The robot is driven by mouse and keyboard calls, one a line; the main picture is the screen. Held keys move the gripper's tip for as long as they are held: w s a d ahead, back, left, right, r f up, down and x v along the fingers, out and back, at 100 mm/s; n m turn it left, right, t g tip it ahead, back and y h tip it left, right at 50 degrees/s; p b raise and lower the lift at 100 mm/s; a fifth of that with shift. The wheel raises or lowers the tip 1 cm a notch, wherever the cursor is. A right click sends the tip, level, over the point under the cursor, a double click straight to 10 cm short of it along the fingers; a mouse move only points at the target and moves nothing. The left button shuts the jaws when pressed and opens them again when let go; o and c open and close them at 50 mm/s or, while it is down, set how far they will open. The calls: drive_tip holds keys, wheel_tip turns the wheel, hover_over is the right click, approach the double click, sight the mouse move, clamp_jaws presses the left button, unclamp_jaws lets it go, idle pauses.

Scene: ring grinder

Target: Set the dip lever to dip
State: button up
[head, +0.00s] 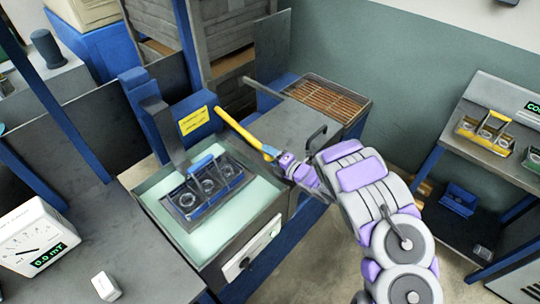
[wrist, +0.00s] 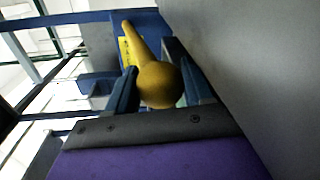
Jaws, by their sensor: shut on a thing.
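The dip lever (head: 238,130) is a yellow rod. It runs from beside a blue housing with a yellow label (head: 193,121) down and right to my gripper (head: 274,154). In the wrist view its round yellow knob (wrist: 160,85) sits between the two dark fingers of my gripper (wrist: 160,78), which is shut on it. The lever's shaft leads away behind the knob. A dark rack with a blue handle (head: 201,162) holds several rings at a tank of pale green liquid (head: 165,225). I cannot tell how deep the rack sits.
A grey cover (head: 285,125) and a brown grate (head: 325,97) lie behind the lever. A meter reading 0.0 mT (head: 32,238) stands on the left bench. A shelf with a yellow rack (head: 485,130) is at the right. A grey surface fills the wrist view's right side.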

drive_tip(key=shift+f, duration=0.15)
clamp_jaws()
